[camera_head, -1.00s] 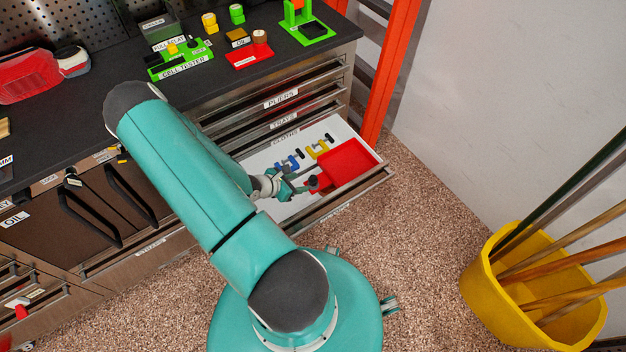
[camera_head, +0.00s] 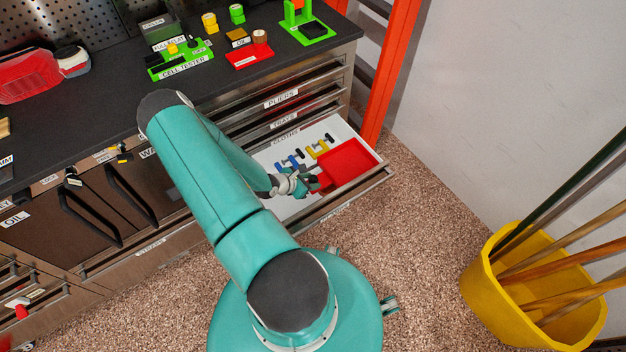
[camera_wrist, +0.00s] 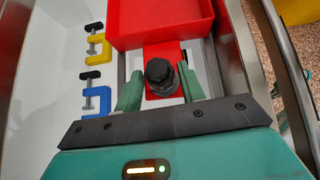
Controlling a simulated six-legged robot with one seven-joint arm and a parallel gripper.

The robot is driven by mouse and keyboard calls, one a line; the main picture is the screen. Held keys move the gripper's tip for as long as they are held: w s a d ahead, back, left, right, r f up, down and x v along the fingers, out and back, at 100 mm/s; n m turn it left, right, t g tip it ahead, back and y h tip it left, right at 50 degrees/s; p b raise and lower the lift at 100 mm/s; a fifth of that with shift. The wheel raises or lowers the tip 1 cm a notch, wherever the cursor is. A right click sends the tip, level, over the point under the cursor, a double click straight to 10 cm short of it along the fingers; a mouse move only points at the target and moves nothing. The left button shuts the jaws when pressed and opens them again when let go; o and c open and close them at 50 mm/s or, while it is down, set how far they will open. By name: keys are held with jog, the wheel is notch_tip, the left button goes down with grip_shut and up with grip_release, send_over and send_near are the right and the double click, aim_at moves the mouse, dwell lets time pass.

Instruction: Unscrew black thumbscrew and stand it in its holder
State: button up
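The black thumbscrew (camera_wrist: 160,73) stands on a red plate (camera_wrist: 152,52) joined to the near side of the red tray in the open drawer. It has a round ribbed head with a darker part below. My gripper (camera_wrist: 159,88) is open, with one green finger on each side of the thumbscrew; I cannot tell whether either finger touches it. In the head view my gripper (camera_head: 300,186) is low over the drawer, beside the red tray (camera_head: 347,160), and largely hides the thumbscrew. I cannot make out a separate holder for it.
A blue clamp (camera_wrist: 96,100) and a yellow clamp (camera_wrist: 97,45) lie on the white drawer floor left of my gripper. The drawer's metal wall (camera_wrist: 245,60) is close on the right. A yellow bin (camera_head: 478,290) with long poles stands apart on the floor.

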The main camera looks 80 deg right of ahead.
grip_shut()
jog(key=shift+r, duration=0.75)
dwell(0.4)
jog(key=shift+r, duration=0.85)
